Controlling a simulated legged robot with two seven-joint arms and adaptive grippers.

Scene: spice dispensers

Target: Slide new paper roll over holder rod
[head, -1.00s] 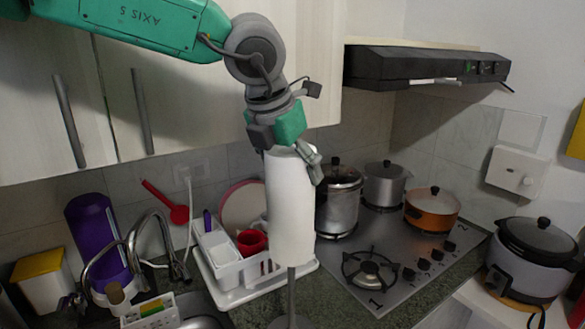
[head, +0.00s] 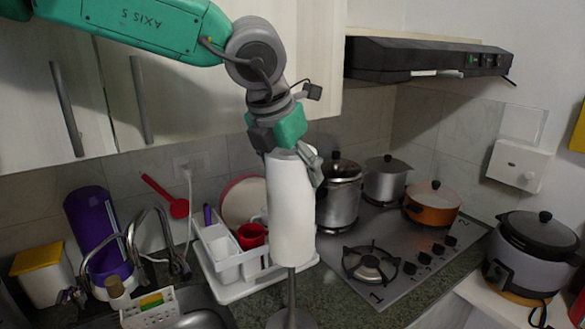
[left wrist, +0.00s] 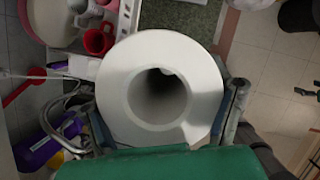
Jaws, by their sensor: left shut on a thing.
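The white paper roll (head: 291,215) hangs upright in the head view. My left gripper (head: 289,154) is shut on its upper end from above. The grey holder rod (head: 291,287) shows directly below the roll, rising from its round base (head: 292,319); its upper part is out of sight behind or inside the roll. In the left wrist view, the roll (left wrist: 190,65) is seen end-on between the fingers of my left gripper (left wrist: 168,112). Its core hole is dark, and I cannot make out the rod inside. My right gripper is not in view.
A white dish rack (head: 225,262) with a red cup (head: 251,236) stands behind and left of the roll. The stove (head: 400,265) with several pots is to the right. A faucet (head: 150,225) and sink are at left, and a rice cooker (head: 535,255) at far right.

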